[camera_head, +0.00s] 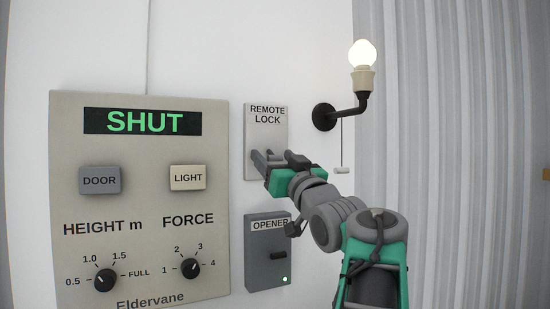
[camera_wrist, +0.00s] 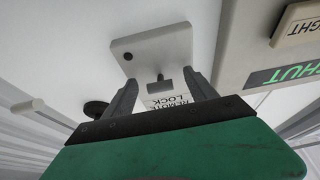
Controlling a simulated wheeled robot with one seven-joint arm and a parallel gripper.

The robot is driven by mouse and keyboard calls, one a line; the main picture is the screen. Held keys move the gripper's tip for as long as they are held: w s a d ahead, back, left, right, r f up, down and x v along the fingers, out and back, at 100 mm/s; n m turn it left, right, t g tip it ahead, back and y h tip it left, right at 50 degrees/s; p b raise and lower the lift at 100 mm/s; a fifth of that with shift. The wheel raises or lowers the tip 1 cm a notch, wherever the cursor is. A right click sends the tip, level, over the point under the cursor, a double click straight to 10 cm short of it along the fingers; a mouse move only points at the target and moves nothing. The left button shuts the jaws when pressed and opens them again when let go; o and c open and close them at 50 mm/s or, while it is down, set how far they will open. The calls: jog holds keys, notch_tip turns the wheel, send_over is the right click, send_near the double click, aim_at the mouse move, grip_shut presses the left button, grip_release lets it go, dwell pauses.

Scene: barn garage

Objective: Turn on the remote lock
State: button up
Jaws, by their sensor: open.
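The remote lock (camera_head: 266,130) is a pale grey plate on the white wall, labelled REMOTE LOCK. It also shows, upside down, in the wrist view (camera_wrist: 178,42). A small dark switch lever (camera_wrist: 160,79) sticks out of it, and a dark round spot (camera_wrist: 127,57), seemingly an unlit lamp, sits near one corner. My gripper (camera_head: 264,158) is at the lower part of the plate and hides the lever in the head view. In the wrist view my gripper (camera_wrist: 160,76) is open, with one finger on each side of the lever and gaps between.
A large control panel (camera_head: 140,230) reading SHUT stands left, with DOOR and LIGHT buttons and two knobs. The OPENER box (camera_head: 258,260) with a green lamp is just below. A lit wall lamp (camera_head: 362,80) with a pull cord (camera_head: 341,169) is close on the right.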

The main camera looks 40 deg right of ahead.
jog(key=shift+c, duration=0.6)
jog(key=c, duration=1.3)
